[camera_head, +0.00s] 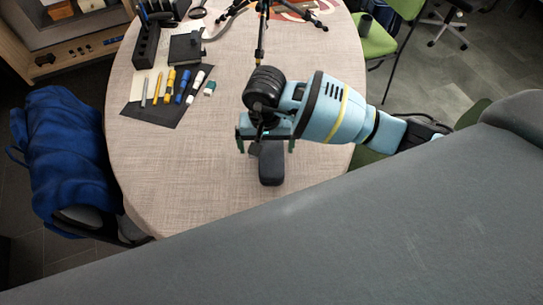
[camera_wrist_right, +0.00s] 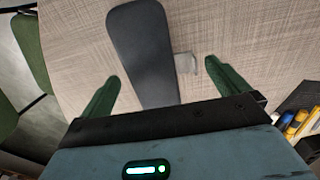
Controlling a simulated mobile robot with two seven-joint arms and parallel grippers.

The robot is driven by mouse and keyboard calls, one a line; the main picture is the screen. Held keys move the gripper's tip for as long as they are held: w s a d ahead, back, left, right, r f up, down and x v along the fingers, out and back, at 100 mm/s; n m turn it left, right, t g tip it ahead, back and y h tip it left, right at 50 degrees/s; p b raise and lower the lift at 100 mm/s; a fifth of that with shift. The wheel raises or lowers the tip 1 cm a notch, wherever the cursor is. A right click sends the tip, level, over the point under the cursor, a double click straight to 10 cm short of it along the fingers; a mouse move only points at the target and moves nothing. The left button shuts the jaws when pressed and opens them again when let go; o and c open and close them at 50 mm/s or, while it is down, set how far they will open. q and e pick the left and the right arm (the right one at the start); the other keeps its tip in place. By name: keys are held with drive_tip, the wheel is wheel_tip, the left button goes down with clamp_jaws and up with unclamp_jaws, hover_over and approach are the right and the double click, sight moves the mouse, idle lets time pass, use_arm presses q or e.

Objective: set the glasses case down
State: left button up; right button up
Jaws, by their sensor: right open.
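The dark grey glasses case (camera_head: 271,166) lies on the light wood-grain table (camera_head: 215,190), just below my right gripper in the head view. My right gripper (camera_head: 265,147) is open, its two green fingers spread on either side of the case's near part. In the right wrist view the case (camera_wrist_right: 142,50) runs from the top edge down between the fingers of the gripper (camera_wrist_right: 160,85), with gaps on both sides. Its lower end is hidden behind the gripper body. My left gripper is not in view.
A black mat (camera_head: 157,113) with markers and small items lies at the table's left, below a black organizer (camera_head: 146,45). A tripod (camera_head: 261,35) stands at the back. A small light grey piece (camera_wrist_right: 186,63) shows beside the case. The table's front left is clear.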

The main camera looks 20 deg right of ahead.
sight(266, 150)
drive_tip(key=f, duration=0.4)
drive_tip(key=shift+w, duration=0.2)
drive_tip(key=shift+d, duration=0.1)
drive_tip(key=c, duration=1)
